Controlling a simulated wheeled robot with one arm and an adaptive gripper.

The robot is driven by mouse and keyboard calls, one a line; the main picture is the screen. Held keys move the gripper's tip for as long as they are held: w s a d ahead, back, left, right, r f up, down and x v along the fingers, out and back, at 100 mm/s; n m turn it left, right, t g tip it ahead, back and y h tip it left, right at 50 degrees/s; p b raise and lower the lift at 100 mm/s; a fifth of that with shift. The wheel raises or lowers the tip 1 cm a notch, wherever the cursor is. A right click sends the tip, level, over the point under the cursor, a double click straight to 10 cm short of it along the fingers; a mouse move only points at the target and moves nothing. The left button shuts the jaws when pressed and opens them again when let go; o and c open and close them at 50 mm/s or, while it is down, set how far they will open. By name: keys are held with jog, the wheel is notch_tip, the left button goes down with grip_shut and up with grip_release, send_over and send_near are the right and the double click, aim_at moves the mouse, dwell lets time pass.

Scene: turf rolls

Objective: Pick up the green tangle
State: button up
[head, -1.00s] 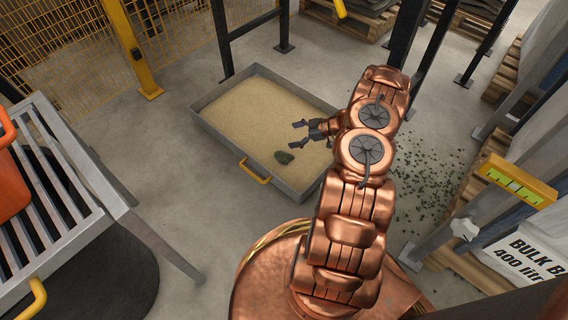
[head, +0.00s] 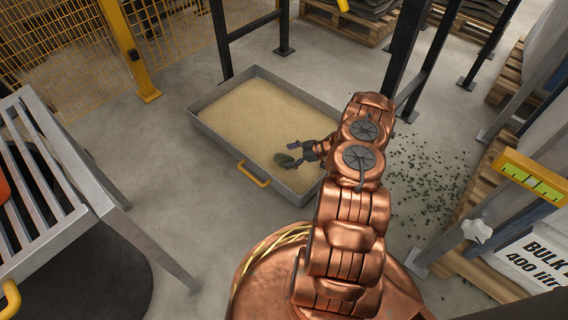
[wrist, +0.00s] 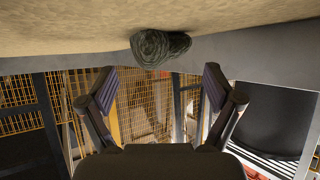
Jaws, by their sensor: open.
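The green tangle (head: 284,160) is a small dark green lump on the sand near the front edge of the shallow grey tray (head: 217,129). My gripper (head: 294,154) is open beside it, just to its right in the head view, with the fingers pointing left toward it. In the wrist view the tangle (wrist: 160,47) is centred beyond the gap between my two spread fingertips (wrist: 159,86). Nothing is held. I cannot tell whether a fingertip touches the tangle.
The tray has metal side walls and a yellow handle (head: 254,175) at its front. A slatted metal table (head: 80,180) stands at the left. Dark posts rise behind and to the right. Dark crumbs (head: 425,165) litter the floor at the right.

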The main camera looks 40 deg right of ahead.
aim_at(279, 158)
jog(key=b+x, duration=0.2)
jog(key=x, duration=0.3)
jog(key=c, duration=1.1)
